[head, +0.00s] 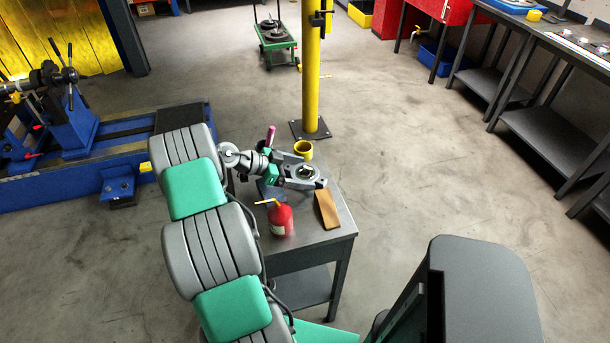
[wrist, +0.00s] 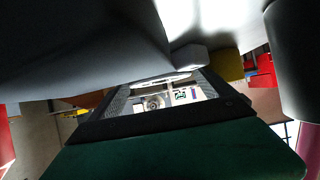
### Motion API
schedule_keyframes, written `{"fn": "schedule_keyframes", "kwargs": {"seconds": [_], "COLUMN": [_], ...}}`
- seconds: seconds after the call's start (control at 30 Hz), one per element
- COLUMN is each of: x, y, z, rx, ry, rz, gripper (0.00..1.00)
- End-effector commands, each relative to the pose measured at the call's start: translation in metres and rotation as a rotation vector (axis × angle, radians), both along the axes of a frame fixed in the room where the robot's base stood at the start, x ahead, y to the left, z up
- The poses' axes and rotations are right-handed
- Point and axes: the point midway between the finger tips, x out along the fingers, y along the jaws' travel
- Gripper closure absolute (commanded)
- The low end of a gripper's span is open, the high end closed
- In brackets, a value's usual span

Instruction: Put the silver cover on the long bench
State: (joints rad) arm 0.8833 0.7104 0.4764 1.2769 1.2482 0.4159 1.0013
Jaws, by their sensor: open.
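A small round silver piece with a dark centre (head: 306,172), which looks like the silver cover, is at the small grey table, between the fingers of my gripper (head: 312,174). My gripper is open and low over the table's far part. Its fingers lie to either side of the piece; I cannot tell if they touch it. The wrist view is mostly blocked by dark and green surfaces, with a pale piece (wrist: 180,95) showing in a gap, too unclear to name. A dark long bench (head: 548,32) stands at the far right in the head view.
On the small table (head: 312,246) are a red oil can (head: 281,219), a brown block (head: 326,209) and a yellow cup (head: 303,149). A yellow post (head: 312,75) stands behind it. Open floor (head: 430,150) lies between table and bench.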

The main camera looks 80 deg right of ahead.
Motion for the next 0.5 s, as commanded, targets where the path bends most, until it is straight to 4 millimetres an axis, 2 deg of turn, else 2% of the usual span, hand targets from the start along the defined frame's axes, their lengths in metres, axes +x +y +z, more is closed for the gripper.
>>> {"fn": "schedule_keyframes", "kwargs": {"seconds": [0.07,0.5], "x": [0.0002,-0.0001], "y": [0.0001,0.0003], "z": [-0.0001,0.0001], "rx": [0.000,0.000], "ry": [0.000,0.000], "rz": [0.000,-0.001], "gripper": [0.10,0.46]}}
